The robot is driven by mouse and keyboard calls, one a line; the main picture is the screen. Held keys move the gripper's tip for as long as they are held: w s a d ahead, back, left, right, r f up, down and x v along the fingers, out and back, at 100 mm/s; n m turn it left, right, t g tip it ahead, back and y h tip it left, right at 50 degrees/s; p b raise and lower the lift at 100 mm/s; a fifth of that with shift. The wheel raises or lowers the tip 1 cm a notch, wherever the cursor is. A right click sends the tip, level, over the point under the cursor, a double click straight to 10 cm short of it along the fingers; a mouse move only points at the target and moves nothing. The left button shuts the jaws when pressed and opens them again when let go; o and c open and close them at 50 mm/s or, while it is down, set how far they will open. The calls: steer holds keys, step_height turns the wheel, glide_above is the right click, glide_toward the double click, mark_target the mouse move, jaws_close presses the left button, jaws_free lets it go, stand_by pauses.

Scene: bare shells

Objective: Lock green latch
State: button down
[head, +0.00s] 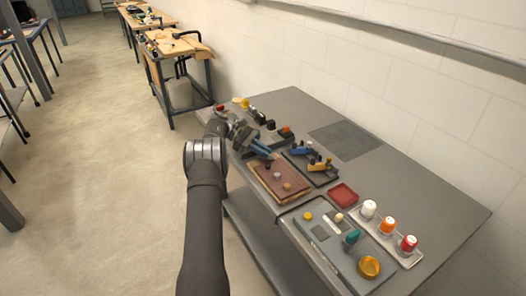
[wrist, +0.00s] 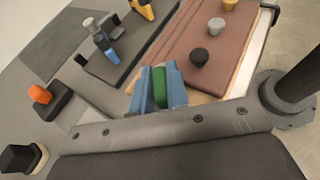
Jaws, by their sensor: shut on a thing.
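My gripper (head: 262,150) reaches over the near left part of the grey table. In the wrist view its blue fingers (wrist: 157,92) are shut on a green piece, the green latch (wrist: 159,86). The fingers cover its sides, and only its rounded green face shows between them. Its base, and whether it is turned to the locked position, cannot be seen. In the head view the latch is hidden by my gripper.
Beside the fingers lies a brown board (wrist: 228,45) with several knobs. A dark plate (wrist: 125,62) carries a blue latch and a yellow one. An orange knob (wrist: 41,94) stands nearby. A panel with a teal handle (head: 351,238) and a tray of capped bottles (head: 387,226) stand nearer.

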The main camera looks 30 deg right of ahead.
stand_by(0.3)
steer(key=c, duration=1.4)
jaws_free()
steer(key=shift+r, duration=0.3)
steer(key=r, duration=0.4)
steer(key=shift+s+d, duration=0.1)
steer(key=shift+s, duration=0.15)
steer(key=s+d+r, duration=0.4)
steer(key=s+r, duration=0.2)
steer(key=s, duration=0.4)
steer(key=shift+s+r, duration=0.15)
steer(key=shift+r, duration=0.05)
steer(key=shift+d, duration=0.1)
